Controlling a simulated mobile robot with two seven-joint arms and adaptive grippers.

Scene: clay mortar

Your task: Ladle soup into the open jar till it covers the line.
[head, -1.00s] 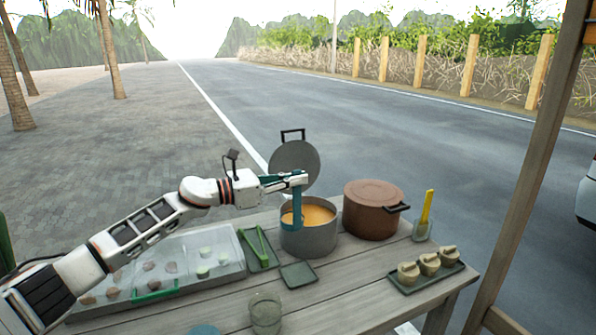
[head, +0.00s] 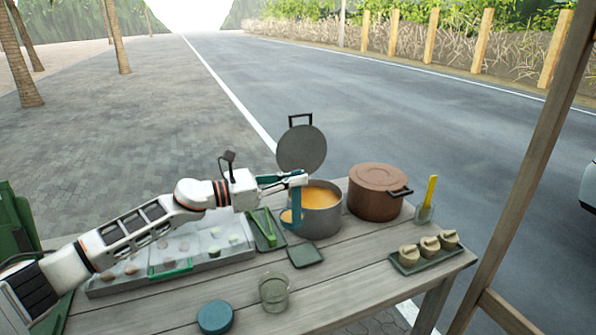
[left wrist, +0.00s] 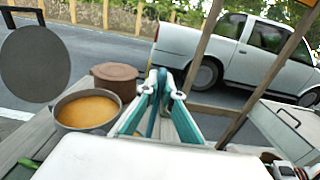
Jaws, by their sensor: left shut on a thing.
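My left gripper (head: 298,180) is shut on the teal ladle (head: 297,205), which hangs upright. The ladle's bowl shows orange soup and is at the left side of the grey pot (head: 322,225), overlapping its rim in the head view; whether they touch I cannot tell. The pot holds orange soup (head: 322,196), also seen in the left wrist view (left wrist: 87,111). The open glass jar (head: 274,292) stands near the table's front and looks empty; its line is not clear. My gripper (left wrist: 160,88) also shows in the left wrist view. My right gripper is out of view.
A round grey lid (head: 302,150) stands upright behind the pot. A brown lidded pot (head: 376,195) is to its right. A small green tray (head: 305,255) lies between pot and jar, and a teal disc (head: 215,317) lies left of the jar. Tabletop right of the jar is clear.

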